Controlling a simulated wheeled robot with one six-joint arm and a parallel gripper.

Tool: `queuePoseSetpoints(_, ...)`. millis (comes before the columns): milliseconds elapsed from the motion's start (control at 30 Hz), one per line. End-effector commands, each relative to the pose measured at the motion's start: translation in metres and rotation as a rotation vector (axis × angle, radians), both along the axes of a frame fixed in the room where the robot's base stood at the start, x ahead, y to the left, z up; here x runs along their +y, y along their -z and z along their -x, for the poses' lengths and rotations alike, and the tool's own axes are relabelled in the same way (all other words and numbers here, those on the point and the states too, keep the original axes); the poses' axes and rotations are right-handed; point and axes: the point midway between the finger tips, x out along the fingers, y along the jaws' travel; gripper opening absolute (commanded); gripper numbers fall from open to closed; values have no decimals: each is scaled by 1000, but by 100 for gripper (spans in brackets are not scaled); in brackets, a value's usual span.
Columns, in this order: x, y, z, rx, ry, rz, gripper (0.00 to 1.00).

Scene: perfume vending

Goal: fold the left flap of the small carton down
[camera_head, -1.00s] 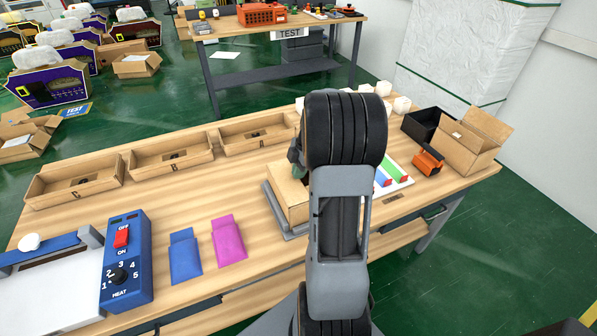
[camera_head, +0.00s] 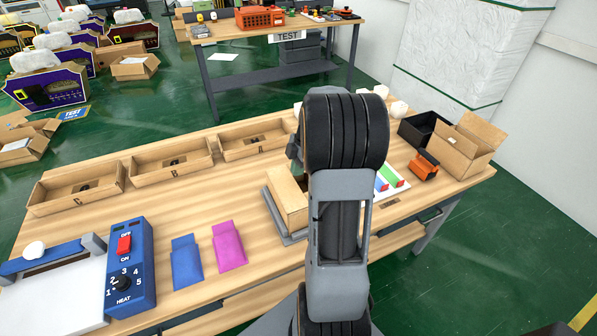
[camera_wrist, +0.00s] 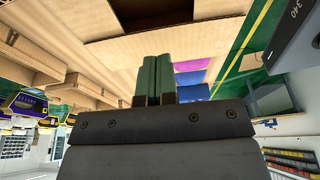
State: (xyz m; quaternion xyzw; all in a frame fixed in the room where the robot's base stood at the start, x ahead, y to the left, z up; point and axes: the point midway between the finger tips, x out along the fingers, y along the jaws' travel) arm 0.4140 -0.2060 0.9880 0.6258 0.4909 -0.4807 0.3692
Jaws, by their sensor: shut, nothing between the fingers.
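The small carton (camera_head: 287,203) is plain brown cardboard on a grey base on the workbench, left of my arm in the head view. My arm hides its right part. In the wrist view its dark open inside shows at the top, with a pale cardboard panel (camera_wrist: 115,52), apparently a flap, below the opening. My gripper (camera_wrist: 157,58) is shut and empty, its green fingers together. The fingertips overlap the panel in the wrist view; I cannot tell whether they touch it. In the head view my arm mostly hides the gripper.
A blue pouch (camera_head: 186,262) and a magenta pouch (camera_head: 229,246) lie left of the carton. A blue heat control box (camera_head: 128,265) stands farther left. Open cardboard trays (camera_head: 172,168) line the back edge. An orange tool (camera_head: 424,166) and open box (camera_head: 462,147) are at right.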

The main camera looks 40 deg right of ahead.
Motion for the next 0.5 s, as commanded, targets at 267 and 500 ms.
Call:
queuePoseSetpoints(267,-18,-55,4,-4,0,3,0)
queuePoseSetpoints(500,-27,-86,6,-3,0,2,0)
